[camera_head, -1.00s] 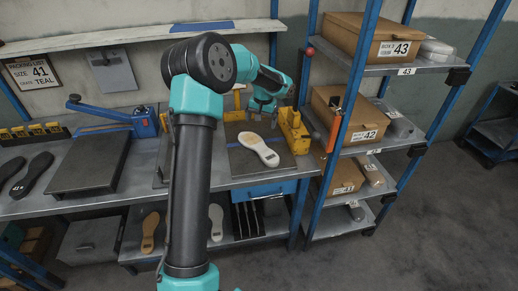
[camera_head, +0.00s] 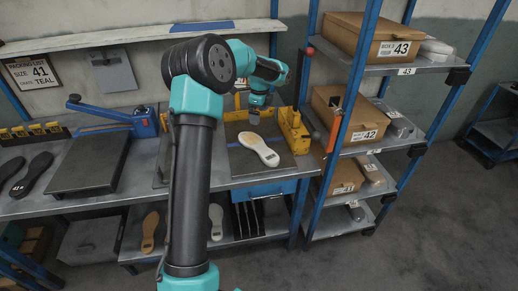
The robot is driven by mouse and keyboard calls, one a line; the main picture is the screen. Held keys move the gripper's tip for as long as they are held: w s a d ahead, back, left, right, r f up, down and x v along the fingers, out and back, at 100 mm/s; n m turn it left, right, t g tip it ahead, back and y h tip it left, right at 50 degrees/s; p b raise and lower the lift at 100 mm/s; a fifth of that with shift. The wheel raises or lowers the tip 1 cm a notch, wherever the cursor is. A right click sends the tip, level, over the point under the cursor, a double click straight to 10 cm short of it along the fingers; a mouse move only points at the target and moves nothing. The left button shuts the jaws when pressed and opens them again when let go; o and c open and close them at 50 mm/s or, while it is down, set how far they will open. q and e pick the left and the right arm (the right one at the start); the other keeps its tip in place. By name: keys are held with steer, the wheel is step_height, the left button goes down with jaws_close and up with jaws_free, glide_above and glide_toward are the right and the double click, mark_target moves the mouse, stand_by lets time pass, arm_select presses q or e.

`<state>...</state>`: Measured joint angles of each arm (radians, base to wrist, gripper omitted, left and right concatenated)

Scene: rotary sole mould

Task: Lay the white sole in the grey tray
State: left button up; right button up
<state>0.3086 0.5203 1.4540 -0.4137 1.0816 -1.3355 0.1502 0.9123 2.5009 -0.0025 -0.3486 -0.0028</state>
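The white sole (camera_head: 258,149) lies on a dark plate (camera_head: 244,166) in the yellow-sided mould on the bench, with a dark mark at its near end. My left gripper (camera_head: 254,117) is near the sole's far end, pointing down. It appears apart from the sole, and its finger gap cannot be made out. My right gripper is not in view.
Yellow blocks (camera_head: 293,130) flank the plate on the right. A blue lever press (camera_head: 143,122) and a dark slab (camera_head: 92,165) stand left. Black soles (camera_head: 33,172) lie at far left. A blue-post rack (camera_head: 350,95) with boxes stands right. My arm hides part of the bench.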

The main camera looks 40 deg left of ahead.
arm_select(q)
steer(key=m, duration=0.4)
steer(key=r+m, duration=0.1)
steer(key=m, duration=0.2)
steer(key=shift+a, duration=0.2)
glide_above(260, 146)
steer(key=f, duration=1.2)
steer(key=shift+a+f, duration=0.1)
steer(key=shift+a, duration=0.25)
steer(key=shift+s+d+f, duration=0.1)
steer(key=shift+d+f, duration=0.1)
steer(key=shift+f, duration=1.1)
steer(key=shift+d+f, duration=0.15)
steer(key=shift+f, duration=1.15)
steer(key=c, duration=1.1)
